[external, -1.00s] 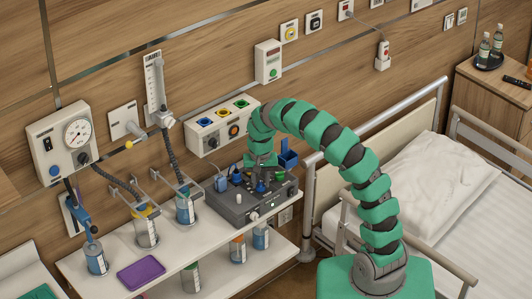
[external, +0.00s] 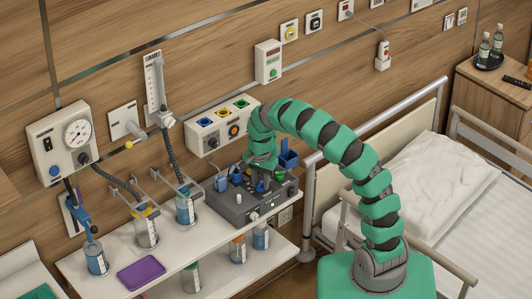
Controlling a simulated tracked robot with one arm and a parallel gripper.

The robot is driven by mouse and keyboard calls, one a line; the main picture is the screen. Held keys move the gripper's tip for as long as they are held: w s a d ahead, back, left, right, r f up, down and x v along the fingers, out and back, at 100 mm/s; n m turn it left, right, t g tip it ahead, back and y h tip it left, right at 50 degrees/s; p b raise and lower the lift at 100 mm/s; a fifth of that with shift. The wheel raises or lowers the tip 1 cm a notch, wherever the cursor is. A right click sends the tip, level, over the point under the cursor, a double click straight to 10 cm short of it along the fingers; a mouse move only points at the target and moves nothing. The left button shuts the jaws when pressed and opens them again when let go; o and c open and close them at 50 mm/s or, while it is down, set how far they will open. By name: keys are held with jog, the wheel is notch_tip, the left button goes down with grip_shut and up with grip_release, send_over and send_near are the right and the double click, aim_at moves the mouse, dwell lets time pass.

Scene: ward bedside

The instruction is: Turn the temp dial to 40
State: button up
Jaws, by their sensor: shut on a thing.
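A dark grey control box (external: 228,207) with several small knobs on its sloped top stands on the white shelf, in the external view. My gripper (external: 262,184) points down at the right half of that top and is shut on a dial there. The fingers mostly cover the dial, and no label or number can be read, so its setting cannot be told.
A blue holder (external: 288,157) stands right behind the box. Bottles with hoses (external: 185,207) and a purple tray (external: 141,273) are to the left on the white shelf (external: 205,250). A wall panel with coloured sockets (external: 222,128) is behind. The bed rail (external: 312,190) is close to the right.

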aim_at(261, 183)
dwell(0.3)
jog(key=o, duration=1)
jog(key=shift+c, duration=0.2)
jog(key=shift+r, duration=0.1)
notch_tip(261, 183, up, 14)
jog(key=shift+f, duration=0.2)
